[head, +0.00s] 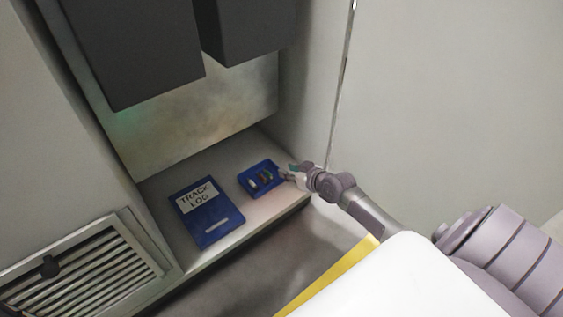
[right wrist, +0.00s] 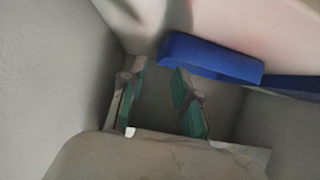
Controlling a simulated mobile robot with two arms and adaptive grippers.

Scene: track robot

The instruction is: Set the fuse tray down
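The fuse tray (head: 251,187) is a small blue tray with several coloured fuses in it. It rests on the shelf in the cabinet, right of the track log. My right gripper (head: 287,173) is close beside the tray's right end. In the right wrist view its green-padded fingers (right wrist: 159,78) are apart with nothing between them. The tray's blue side (right wrist: 212,58) shows there just past the fingertips, beside rather than between them. Whether one fingertip touches it I cannot tell. My left gripper is not in view.
A blue track log book (head: 207,224) lies on the shelf (head: 236,206) left of the tray. Dark boxes (head: 135,50) hang above. The cabinet's side wall (head: 312,85) stands close to the right gripper. A vent grille (head: 95,270) is at lower left.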

